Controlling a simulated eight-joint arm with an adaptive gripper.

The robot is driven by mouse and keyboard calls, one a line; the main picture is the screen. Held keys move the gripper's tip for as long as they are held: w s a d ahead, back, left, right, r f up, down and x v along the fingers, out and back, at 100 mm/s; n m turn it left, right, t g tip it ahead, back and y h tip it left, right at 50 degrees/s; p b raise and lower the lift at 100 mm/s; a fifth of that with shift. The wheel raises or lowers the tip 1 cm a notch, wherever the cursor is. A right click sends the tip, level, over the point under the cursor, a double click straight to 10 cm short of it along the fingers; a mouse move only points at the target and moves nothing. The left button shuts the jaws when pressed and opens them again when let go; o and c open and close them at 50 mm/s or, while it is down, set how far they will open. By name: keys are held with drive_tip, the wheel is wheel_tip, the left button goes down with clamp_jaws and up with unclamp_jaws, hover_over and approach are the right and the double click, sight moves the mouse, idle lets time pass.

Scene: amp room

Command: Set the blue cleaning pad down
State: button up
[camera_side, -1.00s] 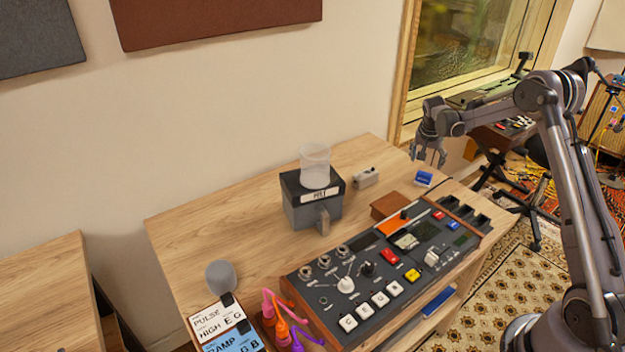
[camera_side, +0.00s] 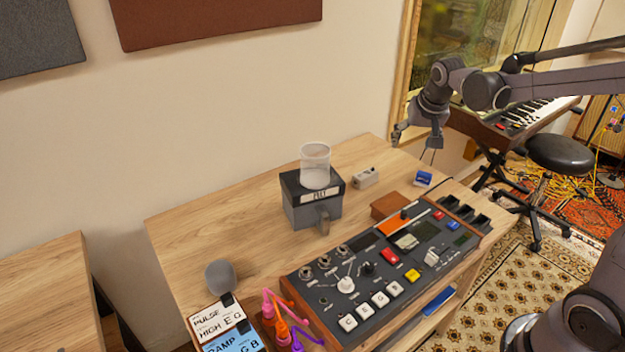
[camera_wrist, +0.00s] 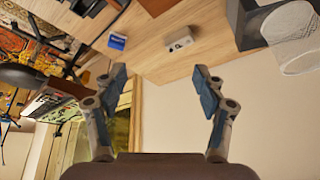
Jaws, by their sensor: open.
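The blue cleaning pad (camera_side: 423,178) lies on the wooden table near its far right corner. It also shows in the wrist view as a small blue block with a light marking (camera_wrist: 117,41). My gripper (camera_side: 418,138) is above the back right part of the table, over and slightly left of the pad, and apart from it. In the wrist view my gripper's two fingers (camera_wrist: 161,80) are spread wide with nothing between them.
A small grey box (camera_side: 366,177) sits left of the pad. A dark box (camera_side: 300,212) with a clear cup (camera_side: 315,166) on top stands further left. A large control panel (camera_side: 400,262) fills the table's front right. The back left tabletop (camera_side: 215,225) is clear.

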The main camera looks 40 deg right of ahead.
drive_tip(key=s+a+f+n+t+y, duration=0.1)
drive_tip(key=s+a+n, duration=0.6)
drive_tip(key=s+a, duration=0.9)
drive_tip(key=shift+s+a+n+t+y, duration=0.3)
drive_tip(key=shift+s+t+y, duration=0.2)
drive_tip(key=shift+t+y, duration=0.4)
